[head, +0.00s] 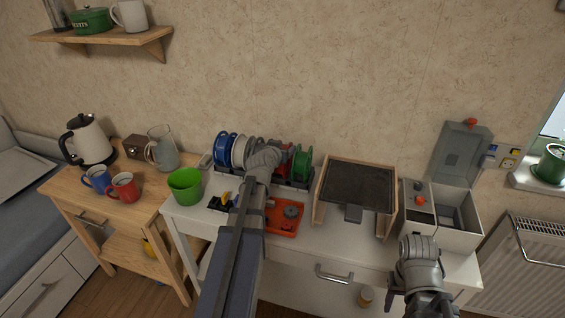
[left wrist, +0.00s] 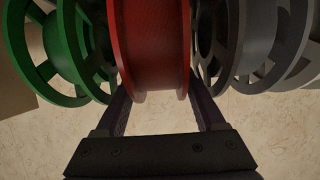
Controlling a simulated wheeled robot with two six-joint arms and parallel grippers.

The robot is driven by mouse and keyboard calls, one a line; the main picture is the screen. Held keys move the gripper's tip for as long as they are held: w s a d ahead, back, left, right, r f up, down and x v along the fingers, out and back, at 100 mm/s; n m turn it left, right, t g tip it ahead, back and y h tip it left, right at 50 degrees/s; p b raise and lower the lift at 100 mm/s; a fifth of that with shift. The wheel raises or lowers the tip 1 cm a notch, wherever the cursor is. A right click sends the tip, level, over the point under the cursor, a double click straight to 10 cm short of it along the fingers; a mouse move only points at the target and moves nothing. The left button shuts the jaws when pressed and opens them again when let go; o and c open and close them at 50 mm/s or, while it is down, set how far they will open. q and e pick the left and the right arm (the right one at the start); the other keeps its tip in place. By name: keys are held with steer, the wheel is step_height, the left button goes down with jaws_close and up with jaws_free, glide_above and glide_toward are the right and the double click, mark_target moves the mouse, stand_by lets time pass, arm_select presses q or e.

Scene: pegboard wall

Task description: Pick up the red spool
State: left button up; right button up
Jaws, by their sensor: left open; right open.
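The red spool (left wrist: 150,45) fills the upper middle of the left wrist view, standing in a row with other spools. In the head view only a sliver of the red spool (head: 284,163) shows beside my left arm. My left gripper (left wrist: 162,105) is open, with one finger on each side of the red spool, in the gaps to its neighbours. Whether the fingers touch it I cannot tell. In the head view my left gripper is mostly hidden by its own arm. My right gripper (head: 418,282) is open and empty, low at the right.
A green spool (left wrist: 45,50) and a grey spool (left wrist: 245,40) stand close on either side. Blue spools (head: 226,149) are further left on the rack. A green cup (head: 186,186), an orange tray (head: 285,215), a dark-topped stand (head: 356,186) and a grey box (head: 458,236) share the table.

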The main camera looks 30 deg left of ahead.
arm_select(q)
steer(key=x, duration=0.3)
steer(key=shift+b, duration=0.35)
steer(key=shift+s, duration=0.1)
jaws_close()
